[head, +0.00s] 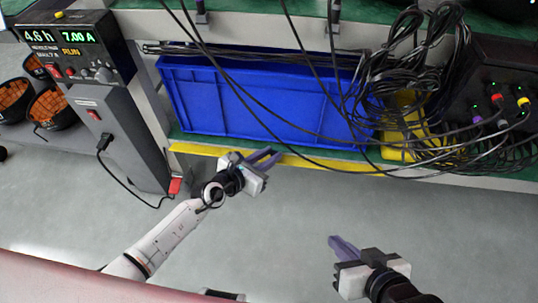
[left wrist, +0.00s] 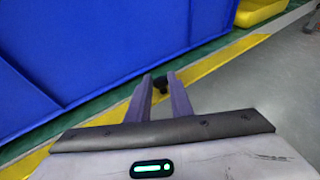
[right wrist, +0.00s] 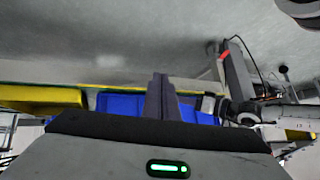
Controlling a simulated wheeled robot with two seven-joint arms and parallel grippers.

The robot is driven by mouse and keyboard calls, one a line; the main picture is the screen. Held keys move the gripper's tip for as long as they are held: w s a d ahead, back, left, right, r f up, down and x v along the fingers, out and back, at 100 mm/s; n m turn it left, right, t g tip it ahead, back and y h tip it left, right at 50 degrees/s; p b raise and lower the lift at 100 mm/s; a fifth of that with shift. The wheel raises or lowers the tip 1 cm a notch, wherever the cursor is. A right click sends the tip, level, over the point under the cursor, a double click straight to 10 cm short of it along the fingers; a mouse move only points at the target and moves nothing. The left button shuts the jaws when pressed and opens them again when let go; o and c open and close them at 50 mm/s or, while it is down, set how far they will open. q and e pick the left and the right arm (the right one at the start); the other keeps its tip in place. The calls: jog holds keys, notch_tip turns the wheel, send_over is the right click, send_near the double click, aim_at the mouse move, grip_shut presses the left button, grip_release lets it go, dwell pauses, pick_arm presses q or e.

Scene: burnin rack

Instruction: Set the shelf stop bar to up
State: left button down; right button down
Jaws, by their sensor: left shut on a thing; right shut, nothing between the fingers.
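The shelf stop bar (head: 203,150) looks like a long yellow strip along the shelf's front edge, in front of a blue bin (head: 240,98). It also shows in the left wrist view (left wrist: 205,68). I cannot tell its exact tilt. A small black knob (left wrist: 160,84) sits at the bar, between the fingertips of my left gripper (left wrist: 161,78). In the head view my left gripper (head: 270,157) reaches the bar near its middle and is shut on the knob; the fingers hide the knob there. My right gripper (head: 334,241) is shut and empty, above the floor, apart from the shelf.
A yellow bin (head: 398,112) stands right of the blue bin. A power unit (head: 110,125) with a lit display stands at left. The grey floor (head: 290,230) in front is clear.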

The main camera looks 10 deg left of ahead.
pick_arm(q)
jog(key=shift+w+a, duration=0.15)
jog(key=shift+a, duration=0.3)
jog(key=c, duration=1.7)
grip_release()
jog(key=shift+o, duration=0.6)
jog(key=shift+d, duration=0.15)
pick_arm(e)
jog(key=shift+a, duration=0.1)
